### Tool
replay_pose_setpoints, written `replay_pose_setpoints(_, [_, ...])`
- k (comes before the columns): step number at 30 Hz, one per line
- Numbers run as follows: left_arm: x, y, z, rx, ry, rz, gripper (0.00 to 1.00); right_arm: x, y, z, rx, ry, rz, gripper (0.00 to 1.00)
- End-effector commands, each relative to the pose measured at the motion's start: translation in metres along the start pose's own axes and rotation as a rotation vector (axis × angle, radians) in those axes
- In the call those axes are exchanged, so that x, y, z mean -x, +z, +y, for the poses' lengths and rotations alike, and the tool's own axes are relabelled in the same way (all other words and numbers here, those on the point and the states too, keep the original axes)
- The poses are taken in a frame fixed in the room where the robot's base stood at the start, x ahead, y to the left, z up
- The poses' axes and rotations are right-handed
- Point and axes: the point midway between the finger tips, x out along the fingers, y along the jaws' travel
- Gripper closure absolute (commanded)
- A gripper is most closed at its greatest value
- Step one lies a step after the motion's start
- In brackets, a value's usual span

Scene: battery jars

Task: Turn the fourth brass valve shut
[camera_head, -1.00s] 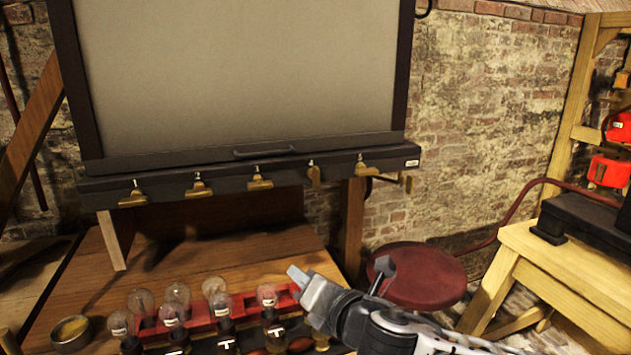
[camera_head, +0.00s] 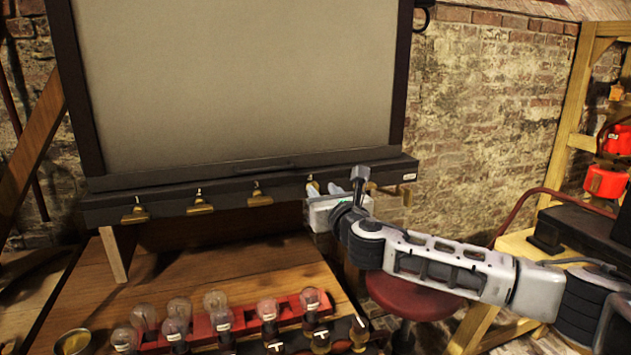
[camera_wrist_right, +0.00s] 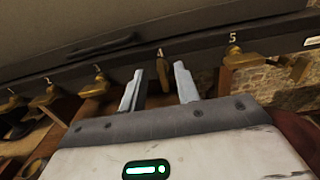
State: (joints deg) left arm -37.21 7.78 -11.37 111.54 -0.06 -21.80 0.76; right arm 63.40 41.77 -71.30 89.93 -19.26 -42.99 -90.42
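A row of brass valves runs along the black rail under the large grey panel. The fourth valve (camera_wrist_right: 163,70), marked 4, has its handle hanging down, while the others' handles lie sideways. In the head view the fourth valve (camera_head: 312,186) is partly hidden by my right gripper (camera_head: 326,190). In the wrist view my right gripper (camera_wrist_right: 158,72) is open, its two fingers pointing at the fourth valve, which shows between the tips. I cannot tell whether they touch it. The fifth valve (camera_wrist_right: 240,59) is just to the right. My left gripper is out of view.
The third valve (camera_head: 260,197) is to the left on the same rail (camera_head: 230,196). Below, a wooden bench (camera_head: 230,265) carries several glass bulbs and a red rack (camera_head: 200,328). A red stool (camera_head: 410,297) stands under my right arm.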

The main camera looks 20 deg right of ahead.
Motion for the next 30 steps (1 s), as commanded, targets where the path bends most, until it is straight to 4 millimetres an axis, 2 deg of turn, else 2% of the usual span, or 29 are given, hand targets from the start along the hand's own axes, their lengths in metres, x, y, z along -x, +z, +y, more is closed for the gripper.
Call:
replay_pose_setpoints(3, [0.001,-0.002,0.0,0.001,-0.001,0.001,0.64,-0.022,0.001,0.001,-0.001,-0.001,-0.002,0.68])
replay_pose_setpoints(9, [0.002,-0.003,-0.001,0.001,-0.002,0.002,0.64,-0.045,0.001,0.001,-0.002,0.0,-0.001,0.68])
replay_pose_setpoints(15, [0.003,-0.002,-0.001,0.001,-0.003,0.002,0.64,-0.055,0.001,0.0,-0.001,0.0,-0.001,0.68])
replay_pose_setpoints(23, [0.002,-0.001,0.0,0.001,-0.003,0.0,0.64,-0.056,0.0,0.0,-0.001,0.001,-0.001,0.68])
replay_pose_setpoints(24, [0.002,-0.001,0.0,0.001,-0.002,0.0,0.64,-0.056,0.0,0.0,-0.002,0.001,-0.001,0.74])
replay_pose_setpoints(27, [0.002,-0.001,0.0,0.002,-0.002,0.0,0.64,-0.056,0.0,0.0,-0.002,0.001,-0.001,1.0])
replay_pose_setpoints(30, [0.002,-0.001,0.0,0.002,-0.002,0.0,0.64,-0.055,0.0,0.0,-0.002,0.001,0.0,1.0])
